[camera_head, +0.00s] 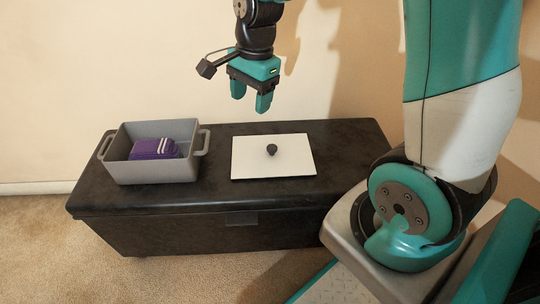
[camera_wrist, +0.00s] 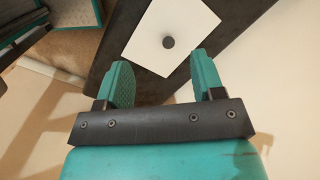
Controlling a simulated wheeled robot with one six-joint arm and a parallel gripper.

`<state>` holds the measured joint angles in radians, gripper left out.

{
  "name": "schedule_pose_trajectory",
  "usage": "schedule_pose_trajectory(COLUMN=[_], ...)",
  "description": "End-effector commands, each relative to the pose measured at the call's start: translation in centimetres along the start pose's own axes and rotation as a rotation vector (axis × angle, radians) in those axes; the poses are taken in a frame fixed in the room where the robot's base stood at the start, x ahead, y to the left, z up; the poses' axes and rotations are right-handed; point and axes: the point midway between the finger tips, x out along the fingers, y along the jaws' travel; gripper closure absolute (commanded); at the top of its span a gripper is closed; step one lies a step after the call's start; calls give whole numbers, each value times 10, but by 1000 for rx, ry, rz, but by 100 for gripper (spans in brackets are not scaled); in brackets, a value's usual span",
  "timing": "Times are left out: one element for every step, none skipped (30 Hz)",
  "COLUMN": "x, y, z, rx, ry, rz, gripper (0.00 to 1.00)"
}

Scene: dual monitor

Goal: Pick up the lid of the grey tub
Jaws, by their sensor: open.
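The lid (camera_head: 255,163) is a flat white rectangle with a dark round knob (camera_head: 272,149) at its middle. It lies on the black chest, right of the grey tub (camera_head: 160,171). The tub stands uncovered and has a handle at each end. My gripper (camera_head: 250,104) is open and empty, above the chest and well clear of the lid. In the wrist view, the lid (camera_wrist: 152,38) and its knob (camera_wrist: 168,42) show beyond the open fingertips (camera_wrist: 160,68). The tub is not in the wrist view.
A purple folded item with white stripes (camera_head: 155,148) lies inside the tub. The black chest (camera_head: 215,200) stands against a cream wall (camera_head: 90,60) on tan carpet (camera_head: 35,240). The chest top right of the lid is bare.

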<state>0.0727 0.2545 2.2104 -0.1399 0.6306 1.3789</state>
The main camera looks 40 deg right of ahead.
Motion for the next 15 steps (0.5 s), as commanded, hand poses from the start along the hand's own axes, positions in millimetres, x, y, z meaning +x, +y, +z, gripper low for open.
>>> schedule_pose_trajectory(x=[14, 21, 28, 34, 38, 43, 46, 48, 52, 55, 59, 65, 70, 76, 85], y=[-6, -8, -10, -12, -12, -13, -14, -14, -14, -14, -14, -13, -13, -12, -12], z=[-24, -36, -50, -60, -68, -77, -83, -88, -92, -95, -96, -98, -98, -99, -99], rx=[175, 276, 397, 476, 548, 626, 674, 715, 755, 776, 791, 802, 806, 807, 806], ry=[22, 37, 56, 67, 79, 91, 100, 107, 113, 117, 119, 121, 122, 122, 122], rz=[16, 20, 25, 28, 29, 29, 30, 28, 29, 29, 29, 31, 31, 31, 31], gripper=[38, 38, 38, 38, 38, 38, 38, 38, 38, 38, 38, 38, 38, 38, 38])
